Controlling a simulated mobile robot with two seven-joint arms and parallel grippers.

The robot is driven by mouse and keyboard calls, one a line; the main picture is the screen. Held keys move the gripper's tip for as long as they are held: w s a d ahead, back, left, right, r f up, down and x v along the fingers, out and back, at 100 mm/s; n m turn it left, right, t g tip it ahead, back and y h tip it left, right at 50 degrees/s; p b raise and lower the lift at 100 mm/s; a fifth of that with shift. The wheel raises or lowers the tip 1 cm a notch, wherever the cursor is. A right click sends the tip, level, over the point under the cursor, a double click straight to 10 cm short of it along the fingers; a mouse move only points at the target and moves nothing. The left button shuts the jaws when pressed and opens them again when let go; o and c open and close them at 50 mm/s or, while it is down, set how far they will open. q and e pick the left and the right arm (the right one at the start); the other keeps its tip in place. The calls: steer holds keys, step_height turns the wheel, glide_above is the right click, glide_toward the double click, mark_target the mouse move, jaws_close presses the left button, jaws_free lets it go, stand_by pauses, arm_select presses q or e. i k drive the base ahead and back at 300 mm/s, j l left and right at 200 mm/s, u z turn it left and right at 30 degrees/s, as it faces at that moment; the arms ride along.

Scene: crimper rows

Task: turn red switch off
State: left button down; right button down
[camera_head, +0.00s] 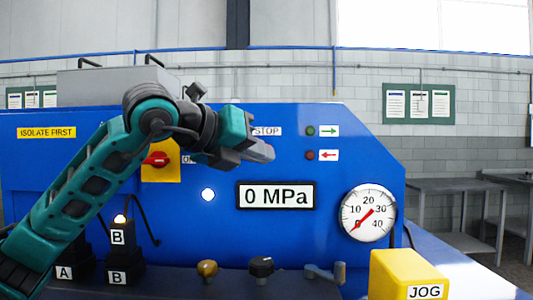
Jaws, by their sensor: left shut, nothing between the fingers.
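The red switch (156,159) is a rotary knob on a yellow plate (161,174) on the front of the blue machine. Its handle lies roughly level, slightly tilted. My left arm passes in front of the plate's upper left part, and a label beside it is mostly covered, with only "O" readable. My left gripper (262,152) is shut and empty, to the right of and slightly above the switch, apart from it. It is in front of the panel below the "STOP" label. My right gripper is not in view.
The blue machine (330,130) carries a "0 MPa" display (276,195), a round gauge (368,212) and a lit white lamp (208,194). Small knobs (261,267) and a yellow JOG box (408,275) stand along the front. Black blocks labelled A and B stand at lower left.

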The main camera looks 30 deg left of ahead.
mark_target(158, 159)
steer(key=k+j, duration=0.2)
steer(key=k, duration=0.3)
steer(key=k+j, duration=0.25)
steer(key=k, duration=0.2)
